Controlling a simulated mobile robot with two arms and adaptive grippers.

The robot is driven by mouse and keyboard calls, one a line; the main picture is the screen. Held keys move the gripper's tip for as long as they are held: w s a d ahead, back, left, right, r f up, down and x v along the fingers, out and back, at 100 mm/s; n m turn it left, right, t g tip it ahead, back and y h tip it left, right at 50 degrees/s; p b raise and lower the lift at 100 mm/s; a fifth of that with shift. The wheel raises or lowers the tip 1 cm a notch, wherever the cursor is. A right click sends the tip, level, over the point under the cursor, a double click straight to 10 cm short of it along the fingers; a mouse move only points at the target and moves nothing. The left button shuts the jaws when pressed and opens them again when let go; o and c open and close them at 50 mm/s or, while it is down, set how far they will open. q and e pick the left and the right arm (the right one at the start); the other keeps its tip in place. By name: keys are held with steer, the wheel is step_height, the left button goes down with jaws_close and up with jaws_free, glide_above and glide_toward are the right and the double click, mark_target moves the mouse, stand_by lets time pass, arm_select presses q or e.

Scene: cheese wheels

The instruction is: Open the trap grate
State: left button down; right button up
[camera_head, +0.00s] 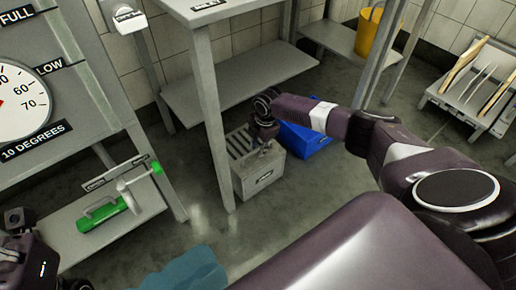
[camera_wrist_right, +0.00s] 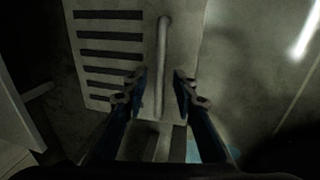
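The trap grate (camera_head: 241,141) is the slotted top of a grey box (camera_head: 259,178) on the floor, beside a table leg in the head view. In the right wrist view the slotted grate (camera_wrist_right: 110,57) has a bar handle (camera_wrist_right: 163,65) along its right part. My right gripper (camera_head: 264,143) is over the box. In the right wrist view its two fingers (camera_wrist_right: 160,88) are apart, one on each side of the handle's near part. Contact with the handle does not show. My left gripper (camera_head: 30,262) is partly visible at the lower left; its fingers are unclear.
A blue bin (camera_head: 305,139) stands right behind the box. A steel table (camera_head: 215,120) stands close to the box's left.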

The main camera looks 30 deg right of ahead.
steer(key=shift+c, duration=0.3)
jaws_close()
steer(key=shift+r, duration=0.1)
